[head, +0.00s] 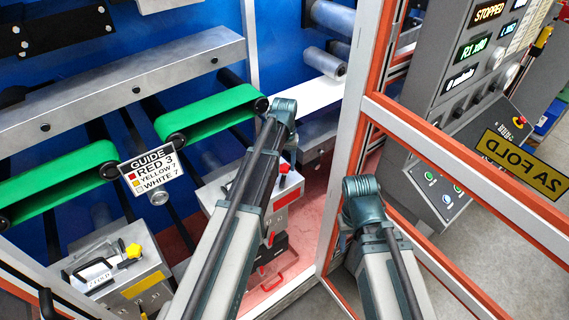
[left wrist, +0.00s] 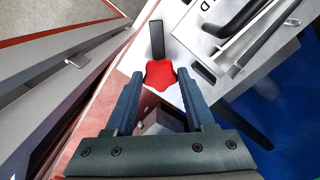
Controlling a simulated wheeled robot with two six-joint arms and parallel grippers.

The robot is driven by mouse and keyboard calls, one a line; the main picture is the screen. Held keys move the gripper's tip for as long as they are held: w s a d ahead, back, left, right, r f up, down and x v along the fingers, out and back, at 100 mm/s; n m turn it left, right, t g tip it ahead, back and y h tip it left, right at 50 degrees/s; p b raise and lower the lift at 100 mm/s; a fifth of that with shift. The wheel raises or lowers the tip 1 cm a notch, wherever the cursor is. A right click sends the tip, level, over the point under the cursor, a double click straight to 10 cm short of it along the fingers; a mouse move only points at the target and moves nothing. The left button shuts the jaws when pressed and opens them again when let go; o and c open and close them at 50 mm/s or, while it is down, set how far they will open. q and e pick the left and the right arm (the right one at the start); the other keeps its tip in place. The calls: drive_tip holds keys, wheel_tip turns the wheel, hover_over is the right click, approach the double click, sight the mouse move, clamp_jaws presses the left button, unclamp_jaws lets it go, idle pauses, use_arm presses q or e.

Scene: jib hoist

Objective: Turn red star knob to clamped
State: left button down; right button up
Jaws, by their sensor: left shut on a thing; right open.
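The red star knob (left wrist: 160,73) sits between the fingertips of my left gripper (left wrist: 160,82) in the left wrist view, and the gripper is shut on it. A dark bar (left wrist: 157,40) shows just beyond the knob. In the head view the red knob (head: 284,168) shows on top of a grey box (head: 276,218) with a red label, right beside my left arm. My left fingers are not clear in that view.
A second grey box (head: 112,272) with a yellow knob (head: 133,251) stands at left. Green belts (head: 212,116) and a guide sign (head: 152,172) lie behind. An orange-edged frame post (head: 362,120) stands between my arms. A control panel (head: 480,60) is at right.

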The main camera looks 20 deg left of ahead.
sight(285, 167)
use_arm(q)
drive_tip(key=m, duration=0.4)
drive_tip(key=shift+m, duration=2.3)
drive_tip(key=shift+c, duration=1.2)
unclamp_jaws()
wheel_tip(285, 167, up, 14)
drive_tip(key=p, duration=1.4)
drive_tip(key=shift+f, duration=0.2)
